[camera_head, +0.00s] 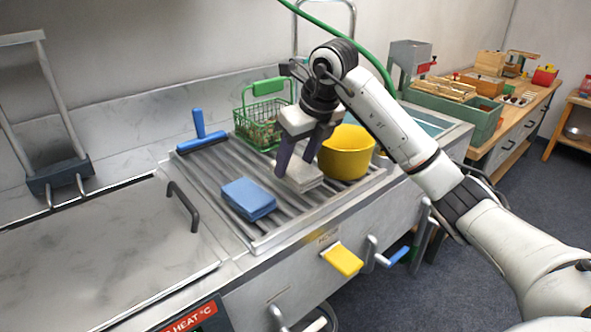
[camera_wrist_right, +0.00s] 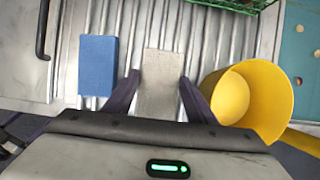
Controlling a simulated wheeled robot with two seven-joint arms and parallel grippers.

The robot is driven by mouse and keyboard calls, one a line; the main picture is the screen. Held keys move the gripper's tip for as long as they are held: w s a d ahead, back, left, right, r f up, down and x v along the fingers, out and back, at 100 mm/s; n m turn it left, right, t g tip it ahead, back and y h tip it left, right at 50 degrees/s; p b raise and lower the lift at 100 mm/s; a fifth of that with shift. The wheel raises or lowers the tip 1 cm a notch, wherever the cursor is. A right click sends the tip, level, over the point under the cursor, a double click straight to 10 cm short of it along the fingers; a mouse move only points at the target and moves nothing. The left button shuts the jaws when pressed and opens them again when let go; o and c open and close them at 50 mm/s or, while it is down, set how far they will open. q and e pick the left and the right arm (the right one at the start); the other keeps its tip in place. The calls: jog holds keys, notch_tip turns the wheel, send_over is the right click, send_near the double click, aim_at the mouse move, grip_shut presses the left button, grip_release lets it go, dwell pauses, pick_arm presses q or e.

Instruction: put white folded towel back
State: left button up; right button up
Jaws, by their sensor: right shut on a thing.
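The white folded towel (camera_head: 304,176) is at the ribbed steel drainboard, between the blue folded cloth and the yellow bucket. My right gripper (camera_head: 298,172) points down over it and is shut on it. In the right wrist view the towel (camera_wrist_right: 161,82) shows pale grey-white between the two dark fingers (camera_wrist_right: 157,95), its far end reaching out past them. I cannot tell whether the towel touches the drainboard or is slightly above it. My left gripper is not in view.
A blue folded cloth (camera_head: 248,198) lies left of the towel. A yellow bucket (camera_head: 346,153) stands close on the right. A green wire basket (camera_head: 260,126) and a blue squeegee (camera_head: 201,137) are behind. The drainboard (camera_head: 215,165) has bare room at left.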

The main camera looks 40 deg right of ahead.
notch_tip(320, 180, down, 2)
jog(key=shift+f, duration=0.1)
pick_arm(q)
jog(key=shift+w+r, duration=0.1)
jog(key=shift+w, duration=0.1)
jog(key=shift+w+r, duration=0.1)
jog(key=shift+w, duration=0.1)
pick_arm(e)
jog(key=shift+f, duration=0.15)
jog(key=o, duration=1)
jog(key=shift+o, duration=0.2)
